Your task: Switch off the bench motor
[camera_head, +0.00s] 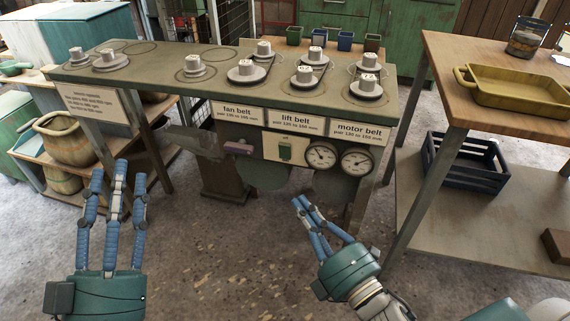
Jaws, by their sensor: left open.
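The bench (215,75) stands ahead with a cream switch panel (270,148) on its front. A green switch (285,151) sits on this panel, with a small label above it that seems to read "off". Two round gauges (321,155) are right of the switch. My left gripper (119,175) is open and empty, low in front of the bench's left side. My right gripper (302,202) is below and slightly right of the switch, apart from it. Its visible fingers lie close together, and nothing shows between them.
Pulleys (246,71) stand on the bench top, with belt labels (294,119) along its front edge. A purple block (238,147) is left of the panel. A wooden table (480,60) with a yellow tray (515,88) is at right, and clay pots (63,138) are at left.

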